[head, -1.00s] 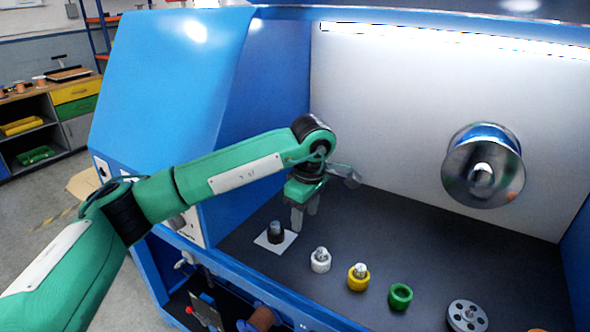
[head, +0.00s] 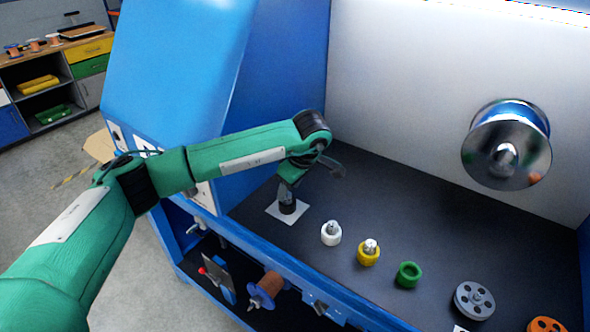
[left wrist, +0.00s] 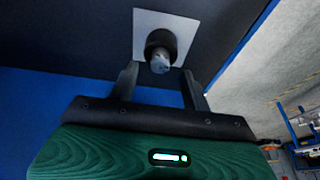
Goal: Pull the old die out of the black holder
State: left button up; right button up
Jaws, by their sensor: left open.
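The black holder (head: 287,208) stands on a white square pad (head: 273,208) at the left end of the dark shelf. In the left wrist view the holder (left wrist: 160,38) has a grey die (left wrist: 160,62) standing up out of its top. My left gripper (head: 287,192) is right above the holder, pointing down. In the left wrist view its fingers (left wrist: 160,78) are open, one to each side of the die, with nothing gripped. In the head view the gripper hides the die. My right gripper is not in view.
To the right stand a white holder (head: 331,234) and a yellow holder (head: 368,253), each with a metal piece, and an empty-looking green ring (head: 410,274). A grey pulley (head: 474,301) and an orange one (head: 545,325) lie farther right. A blue side wall (head: 285,80) rises close behind the arm.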

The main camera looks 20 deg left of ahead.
pick_arm(q)
jog(key=shift+x, duration=1.05)
jog(key=shift+f, duration=0.1)
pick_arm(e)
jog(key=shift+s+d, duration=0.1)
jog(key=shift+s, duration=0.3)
pick_arm(q)
grip_shut()
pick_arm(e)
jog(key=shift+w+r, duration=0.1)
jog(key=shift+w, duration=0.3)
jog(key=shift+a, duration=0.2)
pick_arm(q)
jog(key=shift+r, duration=0.45)
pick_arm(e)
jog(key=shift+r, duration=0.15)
